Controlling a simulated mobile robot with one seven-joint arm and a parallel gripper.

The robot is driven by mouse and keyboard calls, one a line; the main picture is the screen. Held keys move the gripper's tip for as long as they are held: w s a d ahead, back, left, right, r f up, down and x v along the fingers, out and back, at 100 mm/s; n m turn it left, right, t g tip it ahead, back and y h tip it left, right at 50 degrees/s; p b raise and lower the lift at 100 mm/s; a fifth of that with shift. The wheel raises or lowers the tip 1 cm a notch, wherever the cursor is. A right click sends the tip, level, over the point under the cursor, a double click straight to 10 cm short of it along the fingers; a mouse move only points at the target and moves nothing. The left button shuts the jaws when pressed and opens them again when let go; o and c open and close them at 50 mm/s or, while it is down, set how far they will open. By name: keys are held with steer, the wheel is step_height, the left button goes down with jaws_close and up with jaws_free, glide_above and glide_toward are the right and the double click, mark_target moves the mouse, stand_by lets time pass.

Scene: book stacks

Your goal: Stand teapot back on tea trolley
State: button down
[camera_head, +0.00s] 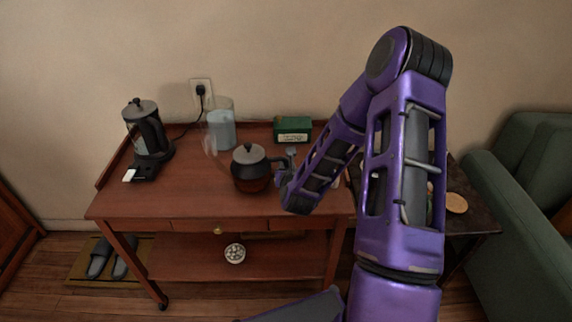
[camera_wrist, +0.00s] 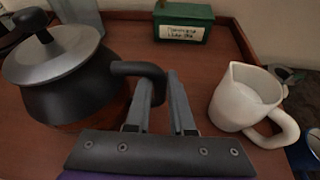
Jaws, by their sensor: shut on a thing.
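The teapot (camera_head: 251,172), dark with a grey lid and black knob, is upright at the middle of the tea trolley (camera_head: 190,190). I cannot tell for sure whether its base touches the top. In the wrist view the teapot (camera_wrist: 60,80) is at the left, its black handle pointing right towards my gripper (camera_wrist: 162,85). My gripper is shut on the handle; it also shows at the teapot's right side in the head view (camera_head: 288,160). The teapot's lower part is partly hidden in the wrist view.
A white jug (camera_wrist: 243,97) stands right of my gripper. The trolley's front left is clear. A bowl (camera_head: 235,254) sits on the lower shelf.

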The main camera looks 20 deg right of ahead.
steer(key=shift+f, duration=0.2)
steer(key=c, duration=0.7)
jaws_free()
steer(key=shift+s, duration=0.1)
